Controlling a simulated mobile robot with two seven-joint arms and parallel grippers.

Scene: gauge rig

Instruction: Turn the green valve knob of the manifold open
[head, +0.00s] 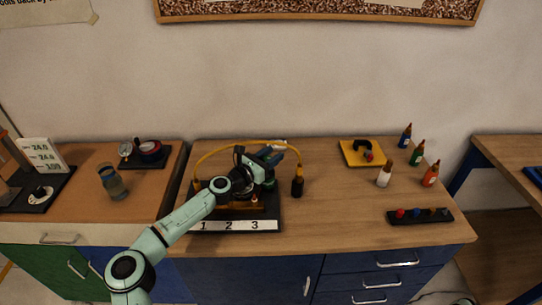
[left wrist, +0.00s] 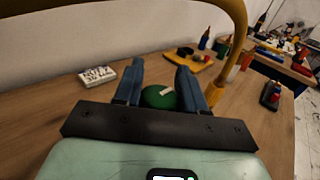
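The manifold (head: 237,225) stands on the middle bench, with a dark base, a white strip numbered 1, 2, 3 and a yellow arched hose (head: 240,143). My left gripper (head: 268,156) is over its right part, and my arm hides much of it. In the left wrist view the green valve knob (left wrist: 159,97), with a pale mark on top, shows between the two blue fingers of that gripper (left wrist: 160,72). The fingers are spread apart, one on each side of the knob. I cannot tell whether they touch it. My right gripper is not in view.
The yellow hose (left wrist: 240,45) arches close beside my left gripper. A yellow tray (head: 350,154), several small bottles (head: 417,153) and a black rack (head: 420,217) are at the right. A glass jar (head: 112,181) stands on the left bench. The bench's front middle is clear.

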